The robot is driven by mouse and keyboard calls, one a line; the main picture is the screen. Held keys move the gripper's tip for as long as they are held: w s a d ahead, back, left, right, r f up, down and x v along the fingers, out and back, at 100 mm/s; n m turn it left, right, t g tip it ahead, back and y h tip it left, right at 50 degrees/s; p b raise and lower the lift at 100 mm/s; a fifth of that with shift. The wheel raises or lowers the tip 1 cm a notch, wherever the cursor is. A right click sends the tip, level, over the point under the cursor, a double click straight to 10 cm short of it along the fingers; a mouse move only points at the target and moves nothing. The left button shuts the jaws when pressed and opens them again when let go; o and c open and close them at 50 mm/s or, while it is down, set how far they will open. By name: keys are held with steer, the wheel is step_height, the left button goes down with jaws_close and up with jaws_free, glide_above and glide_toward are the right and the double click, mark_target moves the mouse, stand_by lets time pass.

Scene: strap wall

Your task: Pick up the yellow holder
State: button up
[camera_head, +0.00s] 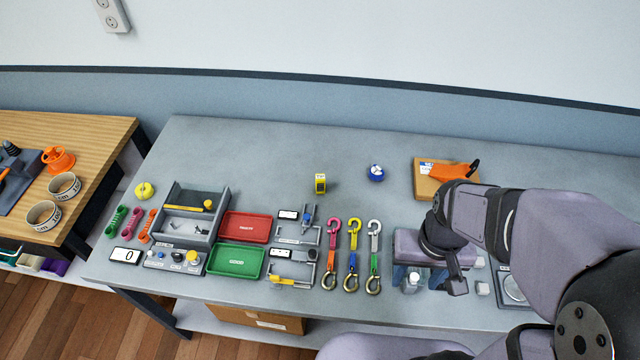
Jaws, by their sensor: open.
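A small yellow block-like item (320,183) with a dark front stands on the grey bench, right of centre-left and behind the hooks; it is the likeliest yellow holder, but it is too small to be sure. A round yellow item (145,190) lies at the bench's left end. My gripper (445,268) is at the right part of the bench, over a purple-topped stand (408,240), well to the right of and nearer than the yellow block. It is open, with nothing seen between its fingers. My arm hides part of the stand and the bench's right end.
Several coloured straps and hooks (354,235) lie between my gripper and the red tray (246,227). A green tray (236,262) and a grey bin (192,212) stand at left. A blue roll (375,172) and a cardboard box (428,187) are at the back. The bench behind the yellow block is clear.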

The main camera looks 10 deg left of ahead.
steer(key=n+t+y+b, duration=0.2)
steer(key=t+b, duration=1.1)
glide_toward(321, 183)
steer(key=x, duration=0.4)
steer(key=shift+s+d+f, duration=0.1)
steer(key=shift+w+a+y, duration=0.25)
steer(key=shift+a+y, duration=0.05)
steer(key=shift+a, duration=0.05)
steer(key=shift+p+x, duration=0.7)
steer(key=shift+x, duration=0.8)
steer(key=shift+d+p+x, duration=0.15)
steer(key=shift+p+x, duration=0.3)
steer(key=shift+x, duration=0.6)
steer(key=shift+d+p+x, duration=0.15)
steer(key=shift+p+x, duration=0.25)
steer(key=shift+x, duration=0.7)
steer(key=shift+w, duration=0.1)
jaws_close()
